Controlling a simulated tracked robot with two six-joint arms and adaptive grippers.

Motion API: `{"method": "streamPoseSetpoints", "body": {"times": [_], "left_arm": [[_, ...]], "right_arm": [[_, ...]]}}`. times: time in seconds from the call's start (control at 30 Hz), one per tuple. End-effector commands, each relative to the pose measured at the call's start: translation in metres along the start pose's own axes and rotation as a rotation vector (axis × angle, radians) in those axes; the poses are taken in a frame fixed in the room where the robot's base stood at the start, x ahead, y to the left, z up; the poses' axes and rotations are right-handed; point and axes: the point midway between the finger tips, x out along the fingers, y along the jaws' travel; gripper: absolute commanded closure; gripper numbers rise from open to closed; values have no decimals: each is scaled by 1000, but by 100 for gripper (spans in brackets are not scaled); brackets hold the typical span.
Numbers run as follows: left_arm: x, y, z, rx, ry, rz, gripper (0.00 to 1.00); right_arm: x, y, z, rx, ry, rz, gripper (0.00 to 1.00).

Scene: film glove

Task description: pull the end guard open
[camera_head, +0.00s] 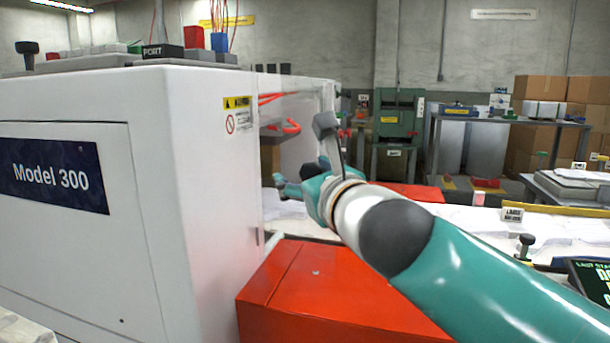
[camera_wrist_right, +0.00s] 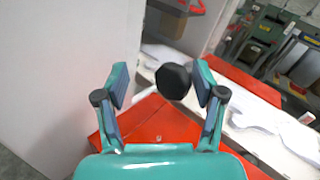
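The end guard looks like the pale, see-through panel (camera_head: 292,100) at the end of the white machine, with red hoses showing behind it; its exact edges are hard to tell. My right gripper (camera_head: 287,186) is in front of this end, its fingers partly hidden by my own wrist. In the right wrist view my right gripper (camera_wrist_right: 160,84) is open, its two fingers well apart. A black faceted knob (camera_wrist_right: 173,81) shows between the fingertips, closer to the right finger; I cannot tell if they touch. My left gripper is not in view.
The white machine body (camera_head: 200,190), marked Model 300, fills the left. A red cabinet (camera_head: 310,290) stands below my right arm. A white-covered table (camera_head: 470,225) lies to the right. A green machine (camera_head: 398,120) and cardboard boxes (camera_head: 540,90) stand behind.

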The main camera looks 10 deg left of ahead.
Motion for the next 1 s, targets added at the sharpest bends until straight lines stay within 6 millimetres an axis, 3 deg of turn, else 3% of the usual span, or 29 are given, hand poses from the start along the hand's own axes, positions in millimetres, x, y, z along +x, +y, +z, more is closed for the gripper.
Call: {"method": "streamPoseSetpoints", "body": {"times": [0.57, 0.77, 1.0], "left_arm": [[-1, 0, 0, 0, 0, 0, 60], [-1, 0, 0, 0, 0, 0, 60], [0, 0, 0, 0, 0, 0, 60]], "right_arm": [[-8, -2, 2, 0, -3, -4, 37], [-32, -4, 2, -1, -3, -5, 37], [-82, -3, 1, 0, -4, -4, 37]]}}
